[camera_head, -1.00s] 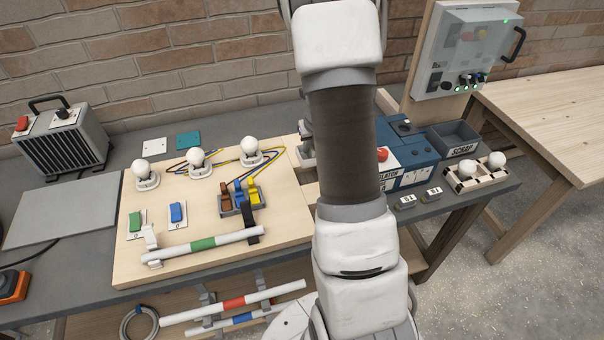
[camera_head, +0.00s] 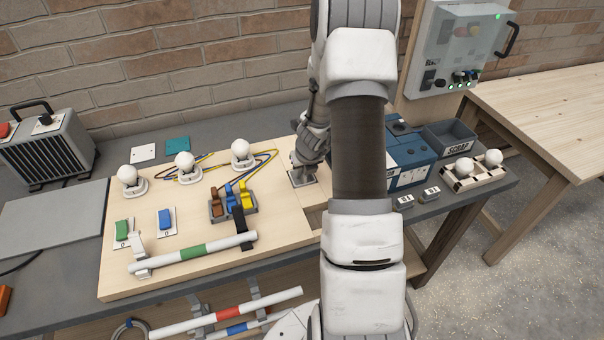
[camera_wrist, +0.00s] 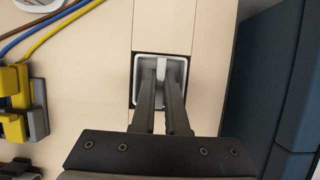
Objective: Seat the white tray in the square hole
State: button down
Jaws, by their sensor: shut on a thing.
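The white tray (camera_wrist: 139,68) is a small square with rounded corners and a raised grip piece in its middle. My gripper (camera_wrist: 161,72) is shut on that grip piece, seen from above in the wrist view. The square hole (camera_wrist: 132,90) is in the pale wooden board, with its dark edge showing around the tray, most clearly at the left. The tray lies over or in the hole; I cannot tell how deep. In the head view my gripper (camera_head: 303,175) is at the board's right part, and my arm hides some of that area.
Left of the hole are yellow, blue and brown levers (camera_head: 232,203) and loose wires (camera_wrist: 45,35). A blue case (camera_head: 408,165) stands close on the right. A rod with a green band (camera_head: 192,250) lies along the board's front. White bulbs (camera_head: 186,163) stand behind.

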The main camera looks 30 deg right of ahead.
jog(key=shift+f, duration=0.2)
jog(key=c, duration=0.9)
grip_release()
jog(key=shift+c, duration=0.2)
jog(key=shift+r, duration=0.15)
